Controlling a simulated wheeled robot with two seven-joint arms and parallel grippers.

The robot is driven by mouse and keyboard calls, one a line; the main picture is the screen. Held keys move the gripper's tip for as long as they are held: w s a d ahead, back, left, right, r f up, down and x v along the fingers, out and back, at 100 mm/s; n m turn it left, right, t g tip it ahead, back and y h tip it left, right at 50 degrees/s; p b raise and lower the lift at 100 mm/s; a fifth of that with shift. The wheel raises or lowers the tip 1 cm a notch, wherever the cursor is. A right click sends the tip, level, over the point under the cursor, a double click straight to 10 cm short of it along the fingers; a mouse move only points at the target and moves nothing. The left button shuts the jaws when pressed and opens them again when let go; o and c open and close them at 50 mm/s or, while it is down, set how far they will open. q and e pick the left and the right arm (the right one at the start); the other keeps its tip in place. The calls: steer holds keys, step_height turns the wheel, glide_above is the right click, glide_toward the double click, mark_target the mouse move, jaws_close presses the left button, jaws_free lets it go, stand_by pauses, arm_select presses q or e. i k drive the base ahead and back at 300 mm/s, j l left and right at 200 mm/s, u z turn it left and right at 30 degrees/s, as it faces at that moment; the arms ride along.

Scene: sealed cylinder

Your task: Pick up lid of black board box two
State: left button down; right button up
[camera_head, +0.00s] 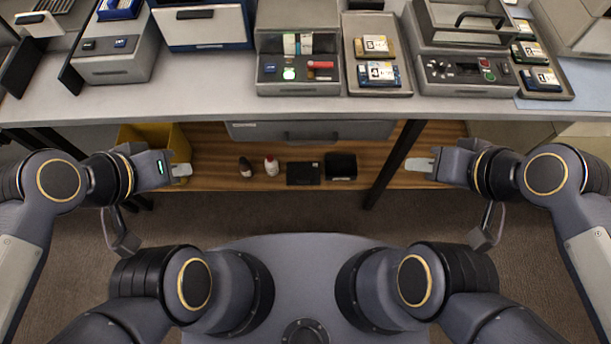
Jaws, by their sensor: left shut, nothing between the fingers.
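A flat black board (303,173) with small pale marks lies on the wooden lower shelf. A black box (341,165) stands just right of it. I cannot tell which of these is box two, or whether either has a separate lid. My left gripper (183,171) is shut and empty, left of these things and apart from them, in front of a yellow bin. My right gripper (418,165) is to their right, touching nothing that I can see. Its fingers show as one pale shape, so its opening is unclear.
The grey table (210,104) spans above the wooden shelf (225,165). The yellow bin (158,138) is at left. A dark table leg (394,165) crosses beside my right gripper. Trays and devices crowd the tabletop.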

mark_target(297, 173)
steer(key=j, duration=0.6)
steer(key=k+j+z, duration=0.1)
steer(key=j, duration=0.55)
steer(key=j+z, duration=0.1)
steer(key=j, duration=0.5)
